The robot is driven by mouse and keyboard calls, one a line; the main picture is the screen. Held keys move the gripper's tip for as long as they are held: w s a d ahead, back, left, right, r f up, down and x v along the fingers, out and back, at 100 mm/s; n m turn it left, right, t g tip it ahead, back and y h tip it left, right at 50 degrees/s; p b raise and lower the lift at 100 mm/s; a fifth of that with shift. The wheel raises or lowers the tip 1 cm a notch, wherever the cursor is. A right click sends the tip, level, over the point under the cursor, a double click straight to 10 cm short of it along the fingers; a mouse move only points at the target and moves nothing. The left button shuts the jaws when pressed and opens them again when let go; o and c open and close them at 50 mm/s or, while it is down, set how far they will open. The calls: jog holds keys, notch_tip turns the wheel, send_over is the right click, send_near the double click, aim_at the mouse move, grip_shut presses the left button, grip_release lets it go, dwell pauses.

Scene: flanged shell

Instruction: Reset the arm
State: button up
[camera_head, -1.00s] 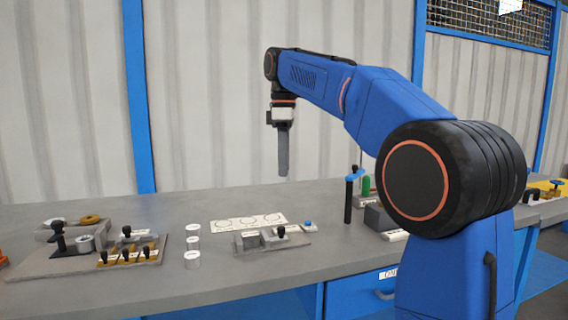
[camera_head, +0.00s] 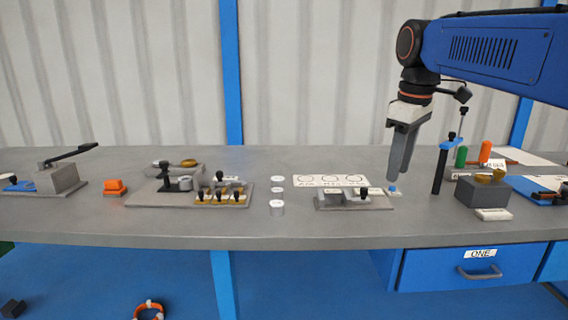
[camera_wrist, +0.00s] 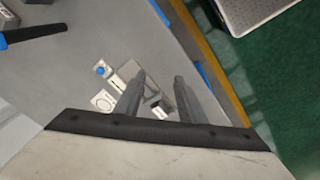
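My gripper (camera_head: 393,178) is at the end of my blue arm, at the right of the head view. It points down, slightly tilted, above the back of the grey bench (camera_head: 330,230). In the wrist view my gripper (camera_wrist: 160,77) shows two grey fingers standing apart, with nothing held between them. A blue button on a white base (camera_head: 393,191) appears just below the fingertips in the head view. I cannot tell the height between them. The button also shows in the wrist view (camera_wrist: 100,70), left of the fingers.
A grey fixture with a black knob (camera_head: 362,194) and a white card with circles (camera_head: 330,181) lie near the gripper. A black post (camera_head: 439,170) and a dark grey block (camera_head: 482,195) stand to its right. White cylinders (camera_head: 277,208) stand to the left.

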jog(key=s+d+f+m+t, duration=0.2)
jog(key=s+f+m, duration=0.6)
jog(key=s+f, duration=1.4)
notch_tip(320, 180, down, 4)
jog(key=shift+d+r+m+t, duration=0.1)
jog(key=shift+d+m+t, duration=0.3)
jog(key=shift+t, duration=0.2)
